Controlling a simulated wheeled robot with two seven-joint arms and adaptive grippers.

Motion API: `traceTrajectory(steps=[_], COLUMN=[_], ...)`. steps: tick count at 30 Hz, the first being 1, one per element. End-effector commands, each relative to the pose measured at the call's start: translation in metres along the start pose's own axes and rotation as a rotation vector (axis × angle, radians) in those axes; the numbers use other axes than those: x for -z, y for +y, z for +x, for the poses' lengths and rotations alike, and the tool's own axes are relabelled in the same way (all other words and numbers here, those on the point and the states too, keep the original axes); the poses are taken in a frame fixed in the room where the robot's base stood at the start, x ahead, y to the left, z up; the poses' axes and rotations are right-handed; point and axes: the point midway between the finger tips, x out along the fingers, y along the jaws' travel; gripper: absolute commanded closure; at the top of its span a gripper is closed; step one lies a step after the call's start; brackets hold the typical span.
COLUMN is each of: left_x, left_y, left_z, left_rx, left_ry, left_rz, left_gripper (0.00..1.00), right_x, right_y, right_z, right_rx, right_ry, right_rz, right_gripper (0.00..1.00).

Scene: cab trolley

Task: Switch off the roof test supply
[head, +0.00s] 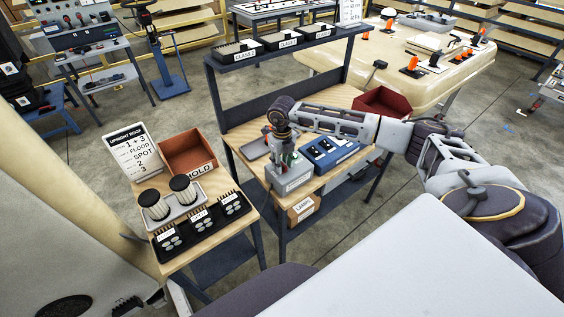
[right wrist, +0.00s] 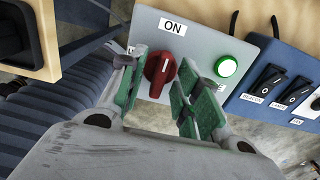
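The supply box (right wrist: 205,45) is a grey panel with an "ON" label, a red rotary knob (right wrist: 158,76) and a lit green lamp (right wrist: 227,67). The knob's grip bar stands roughly upright in the right wrist view, near the label. In the head view the box (head: 293,182) sits at the front of the bench, partly hidden by my gripper. My right gripper (right wrist: 160,68) is open, its green-padded fingers on either side of the knob, with gaps visible. It also shows in the head view (head: 287,153), above the box. My left gripper is not in view.
A blue switch panel (head: 337,152) with several rocker switches stands right of the box. A red tray (head: 384,103) lies behind it. At left, a smaller table holds a "HOLD" bin (head: 188,152), a sign (head: 132,151), two round lamps and black trays.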

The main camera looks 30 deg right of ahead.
Motion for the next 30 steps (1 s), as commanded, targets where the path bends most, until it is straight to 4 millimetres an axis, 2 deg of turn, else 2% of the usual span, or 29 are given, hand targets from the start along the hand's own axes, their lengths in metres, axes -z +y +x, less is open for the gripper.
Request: traceTrajectory(steps=[2,10,22,30], left_x=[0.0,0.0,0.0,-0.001], left_y=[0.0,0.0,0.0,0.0], left_z=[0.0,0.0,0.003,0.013], left_rx=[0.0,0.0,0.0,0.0], left_ry=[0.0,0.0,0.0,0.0], left_rz=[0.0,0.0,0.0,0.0], left_gripper=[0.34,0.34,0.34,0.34], right_x=[0.0,0.0,0.0,0.0], right_y=[0.0,0.0,0.0,-0.001], right_z=[0.0,0.0,0.0,0.001], right_rx=[0.0,0.0,0.0,0.002], right_ry=[0.0,0.0,0.0,-0.001], right_rz=[0.0,0.0,-0.018,-0.099], right_gripper=[0.67,1.0,1.0,1.0])
